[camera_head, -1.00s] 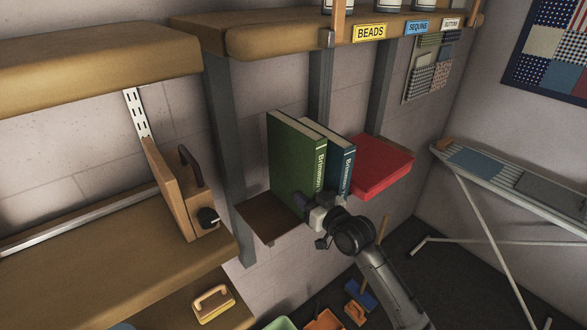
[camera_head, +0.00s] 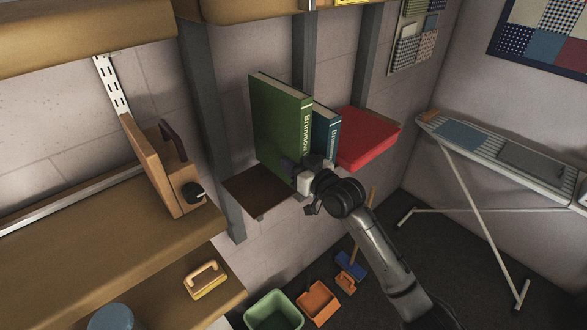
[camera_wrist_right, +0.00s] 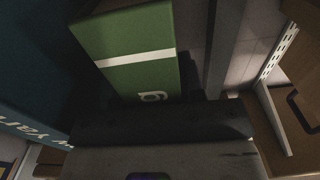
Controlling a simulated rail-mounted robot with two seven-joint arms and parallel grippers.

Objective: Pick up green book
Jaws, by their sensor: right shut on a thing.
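The green book (camera_head: 279,124) stands upright above the small brown wall shelf (camera_head: 262,192), left of the blue book (camera_head: 325,135). Its top sits clearly higher than the blue book's. My right gripper (camera_head: 298,175) is shut on the lower part of the green book at its spine. The fingertips and the book's bottom edge are partly hidden, so I cannot tell how far it is off the shelf. In the right wrist view the green cover (camera_wrist_right: 135,60) with a white band fills the area before the dark gripper, with the blue book (camera_wrist_right: 35,80) at left. My left gripper is not in view.
A red book or box (camera_head: 367,138) lies flat right of the blue book. Grey uprights (camera_head: 212,130) stand behind and left. A wooden shelf (camera_head: 100,235) holds a wooden device (camera_head: 165,170). Green (camera_head: 272,312) and orange (camera_head: 318,302) bins are below; an ironing board (camera_head: 510,150) stands right.

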